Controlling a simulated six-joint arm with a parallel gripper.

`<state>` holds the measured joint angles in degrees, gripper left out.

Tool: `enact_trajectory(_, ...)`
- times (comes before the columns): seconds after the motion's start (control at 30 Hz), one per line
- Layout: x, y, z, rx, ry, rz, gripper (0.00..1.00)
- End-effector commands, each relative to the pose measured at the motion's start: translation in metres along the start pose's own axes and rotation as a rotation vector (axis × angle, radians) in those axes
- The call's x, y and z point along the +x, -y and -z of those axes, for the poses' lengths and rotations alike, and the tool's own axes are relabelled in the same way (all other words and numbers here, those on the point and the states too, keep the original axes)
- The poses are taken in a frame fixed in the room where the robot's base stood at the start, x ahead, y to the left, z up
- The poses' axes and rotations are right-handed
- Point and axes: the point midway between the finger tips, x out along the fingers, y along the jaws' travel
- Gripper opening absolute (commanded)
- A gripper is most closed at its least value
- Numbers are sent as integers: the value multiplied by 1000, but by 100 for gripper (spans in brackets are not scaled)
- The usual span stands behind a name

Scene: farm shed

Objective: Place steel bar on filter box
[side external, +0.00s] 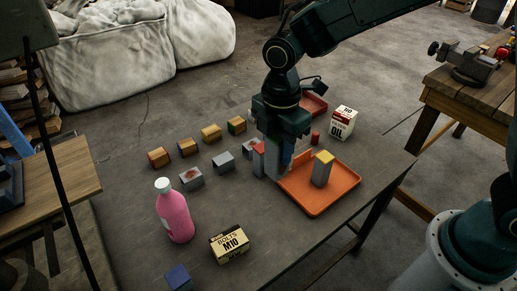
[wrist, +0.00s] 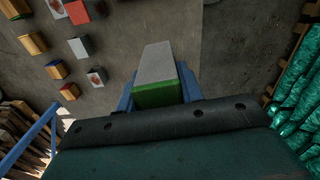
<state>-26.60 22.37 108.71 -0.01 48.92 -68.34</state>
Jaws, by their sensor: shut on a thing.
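My gripper (side external: 279,158) is shut on a grey steel bar (wrist: 158,65) with a green end, which shows between its blue fingers in the wrist view. In the side view the gripper points down beside the left edge of the orange tray, and the held bar is partly hidden. Whether its lower end touches the table is unclear. A white box marked OIL (side external: 343,123), apparently the filter box, stands upright at the table's back right, away from my gripper. Another grey bar with a yellow top (side external: 321,170) stands in the orange tray (side external: 312,207).
A red-topped grey block (side external: 257,158) stands close left of my gripper. Several wooden and grey blocks (side external: 188,147) lie farther left. A pink bottle (side external: 174,212) and BOLTS box (side external: 231,243) stand in front. A red tray (side external: 314,105) lies behind.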

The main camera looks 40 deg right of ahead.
Motion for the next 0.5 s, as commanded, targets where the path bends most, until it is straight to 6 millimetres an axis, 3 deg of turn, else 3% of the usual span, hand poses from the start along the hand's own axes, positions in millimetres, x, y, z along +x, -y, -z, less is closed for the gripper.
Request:
enact_trajectory(0.27, -8, -27, -25, 72, 0, -2, 6)
enact_trajectory(0.5, -23, -69, -79, 203, 0, -4, 6)
